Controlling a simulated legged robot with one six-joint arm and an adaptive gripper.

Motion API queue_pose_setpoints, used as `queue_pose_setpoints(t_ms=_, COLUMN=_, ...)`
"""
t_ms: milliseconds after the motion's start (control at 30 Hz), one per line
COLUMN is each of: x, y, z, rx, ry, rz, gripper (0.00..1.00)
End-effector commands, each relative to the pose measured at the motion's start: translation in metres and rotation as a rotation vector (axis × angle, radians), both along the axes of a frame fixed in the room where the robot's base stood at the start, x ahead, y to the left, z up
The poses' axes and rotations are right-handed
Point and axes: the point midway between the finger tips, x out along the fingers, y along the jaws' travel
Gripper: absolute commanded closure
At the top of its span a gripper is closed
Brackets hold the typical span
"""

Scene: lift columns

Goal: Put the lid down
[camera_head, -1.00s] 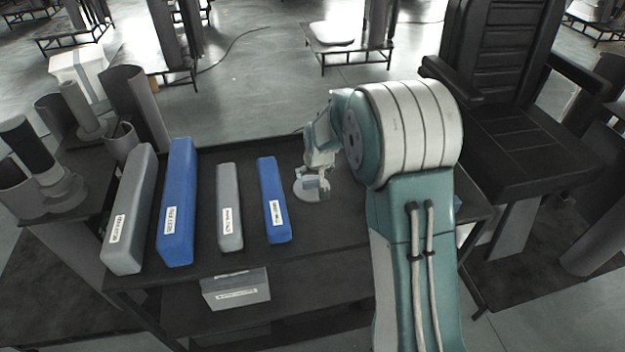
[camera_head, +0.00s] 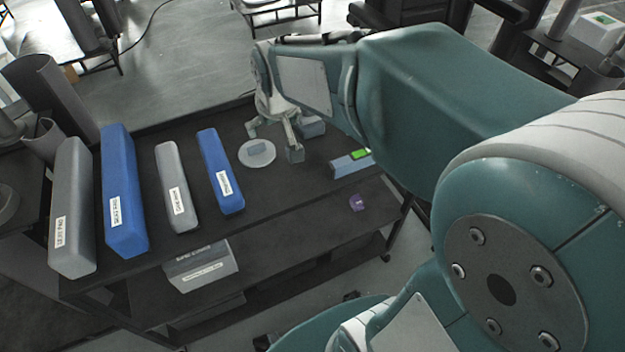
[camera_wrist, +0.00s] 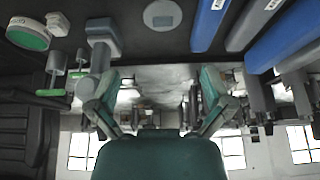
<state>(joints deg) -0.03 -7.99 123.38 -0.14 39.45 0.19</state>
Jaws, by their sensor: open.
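The lid (camera_head: 257,152), a light grey round disc with a small block-shaped handle, lies flat on the dark table top, right of the short blue bar. It also shows at the top of the wrist view (camera_wrist: 162,15). My gripper (camera_head: 272,140) is open with its fingers spread, just beyond and right of the lid in the head view. In the wrist view my gripper (camera_wrist: 158,75) has nothing between its fingers, and the lid is apart from them.
Long grey and blue labelled bars (camera_head: 125,190) lie on the table's left half. A blue-grey block with a green top (camera_head: 350,163) is at the right. A grey cylindrical part (camera_wrist: 103,45) stands near my gripper. Labelled boxes (camera_head: 200,265) sit on the lower shelf.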

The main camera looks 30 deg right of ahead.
Motion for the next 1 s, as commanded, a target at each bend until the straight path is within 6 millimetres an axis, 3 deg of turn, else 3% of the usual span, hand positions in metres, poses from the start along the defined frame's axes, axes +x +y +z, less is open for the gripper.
queue_pose_setpoints(t_ms=33, x=-0.019, y=0.000, z=0.010, rx=0.000, ry=-0.012, rz=0.000, gripper=0.00)
queue_pose_setpoints(t_ms=233, x=-0.086, y=0.000, z=0.028, rx=0.001, ry=-0.032, rz=0.000, gripper=0.00)
queue_pose_setpoints(t_ms=400, x=-0.140, y=0.000, z=0.030, rx=0.000, ry=-0.046, rz=0.001, gripper=0.00)
queue_pose_setpoints(t_ms=500, x=-0.162, y=0.000, z=0.028, rx=0.000, ry=-0.052, rz=0.001, gripper=0.00)
queue_pose_setpoints(t_ms=667, x=-0.178, y=0.000, z=0.024, rx=0.000, ry=-0.053, rz=0.001, gripper=0.00)
queue_pose_setpoints(t_ms=1000, x=-0.178, y=0.000, z=0.024, rx=0.000, ry=-0.052, rz=0.001, gripper=0.00)
